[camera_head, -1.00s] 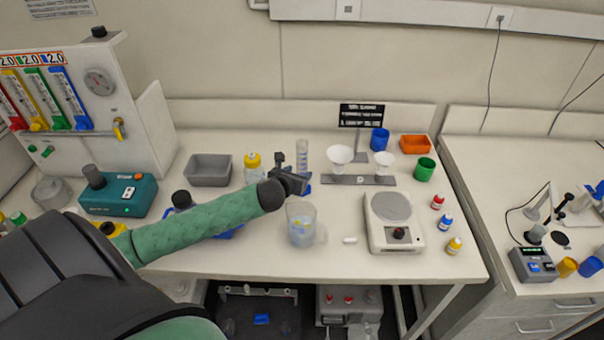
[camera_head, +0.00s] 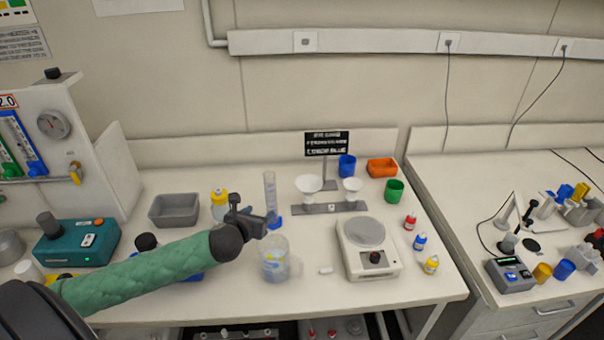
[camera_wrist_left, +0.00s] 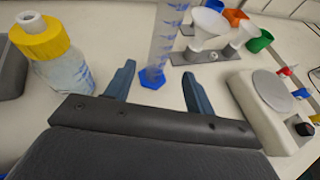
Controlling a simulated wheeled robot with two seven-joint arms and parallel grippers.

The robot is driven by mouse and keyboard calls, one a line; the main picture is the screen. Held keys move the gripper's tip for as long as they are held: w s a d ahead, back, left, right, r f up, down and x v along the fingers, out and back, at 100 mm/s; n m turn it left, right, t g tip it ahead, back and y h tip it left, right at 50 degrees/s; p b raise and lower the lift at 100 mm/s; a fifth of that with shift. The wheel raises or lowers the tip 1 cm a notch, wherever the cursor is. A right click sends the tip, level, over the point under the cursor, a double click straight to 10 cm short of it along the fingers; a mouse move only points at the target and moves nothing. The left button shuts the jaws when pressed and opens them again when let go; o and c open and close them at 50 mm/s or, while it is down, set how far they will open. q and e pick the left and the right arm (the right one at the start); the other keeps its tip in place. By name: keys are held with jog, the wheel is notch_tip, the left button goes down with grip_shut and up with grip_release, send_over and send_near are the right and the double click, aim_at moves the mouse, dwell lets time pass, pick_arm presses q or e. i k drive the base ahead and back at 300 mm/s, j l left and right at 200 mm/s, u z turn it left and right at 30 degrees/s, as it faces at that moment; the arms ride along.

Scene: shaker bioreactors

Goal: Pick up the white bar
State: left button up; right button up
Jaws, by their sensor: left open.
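The white bar (camera_head: 325,270) is a small pale piece lying flat on the bench, between the clear beaker and the balance. My left gripper (camera_head: 250,214) is above the bench, behind and to the left of the bar, near the beaker and the graduated cylinder. In the left wrist view its two blue-grey fingers (camera_wrist_left: 158,88) are spread apart with nothing between them. The bar does not show in the left wrist view. My right gripper is not in view.
A clear beaker (camera_head: 274,262) stands just left of the bar, and a balance (camera_head: 368,262) just right. A graduated cylinder (camera_head: 270,195) and a yellow-capped bottle (camera_head: 219,209) stand near my gripper. The bench front, below the bar, is clear.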

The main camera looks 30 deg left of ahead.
aim_at(328, 269)
jog(key=k+j, duration=0.2)
jog(key=k, duration=0.3)
jog(key=k+j, duration=0.15)
jog(key=k, duration=0.3)
jog(key=k+j, duration=0.2)
jog(key=k, duration=0.3)
